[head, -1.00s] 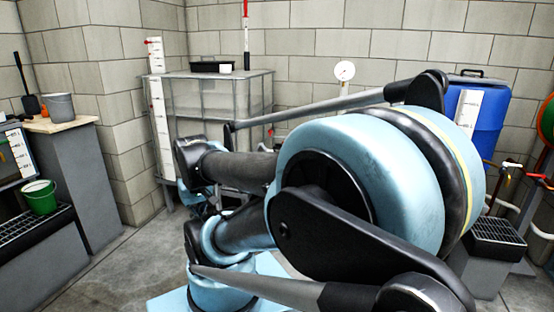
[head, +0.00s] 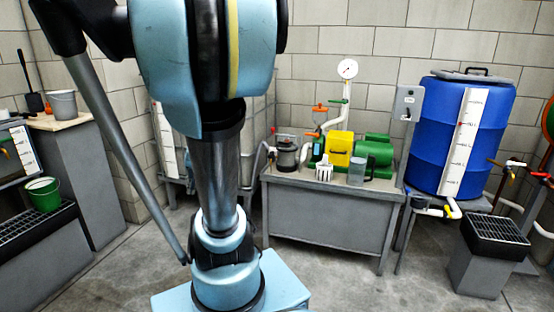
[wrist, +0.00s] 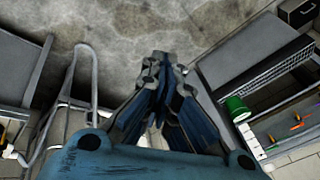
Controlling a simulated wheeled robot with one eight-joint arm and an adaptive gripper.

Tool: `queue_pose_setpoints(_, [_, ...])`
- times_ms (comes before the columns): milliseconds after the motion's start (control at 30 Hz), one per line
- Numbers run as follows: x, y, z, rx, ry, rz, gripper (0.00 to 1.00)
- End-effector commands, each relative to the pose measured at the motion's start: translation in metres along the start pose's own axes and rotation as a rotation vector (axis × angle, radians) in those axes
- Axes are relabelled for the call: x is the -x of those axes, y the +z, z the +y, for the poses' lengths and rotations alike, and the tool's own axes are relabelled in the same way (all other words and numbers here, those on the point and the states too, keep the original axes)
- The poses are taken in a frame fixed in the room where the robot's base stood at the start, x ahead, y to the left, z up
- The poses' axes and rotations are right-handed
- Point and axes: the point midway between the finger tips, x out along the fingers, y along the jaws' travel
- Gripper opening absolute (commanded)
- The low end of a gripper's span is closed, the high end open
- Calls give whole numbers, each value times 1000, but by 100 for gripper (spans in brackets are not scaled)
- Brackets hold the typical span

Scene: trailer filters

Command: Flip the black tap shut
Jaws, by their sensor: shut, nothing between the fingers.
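I cannot make out the black tap in the wrist view.
A grey bench (head: 325,212) with a yellow box and a green motor stands in the middle. The blue barrel (head: 425,135) stands to its right. A grated grey pedestal (head: 478,268) is under the taps. A green bucket (head: 42,195) stands at the left. Floor before the bench is clear.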

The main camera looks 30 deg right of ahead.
Motion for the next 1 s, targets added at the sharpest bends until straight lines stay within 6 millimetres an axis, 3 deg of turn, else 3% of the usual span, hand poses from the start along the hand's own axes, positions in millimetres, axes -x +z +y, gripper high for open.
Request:
queue_pose_setpoints(33, [0,-17,2,-33,-19,17,0])
queue_pose_setpoints(267, [-4,-84,17,-164,-118,94,0])
queue_pose_setpoints(467, [-7,-142,44,-275,-200,174,0])
queue_pose_setpoints(767, [-11,-219,108,-436,-317,309,0])
queue_pose_setpoints(1000, [-14,-267,179,-560,-406,433,0])
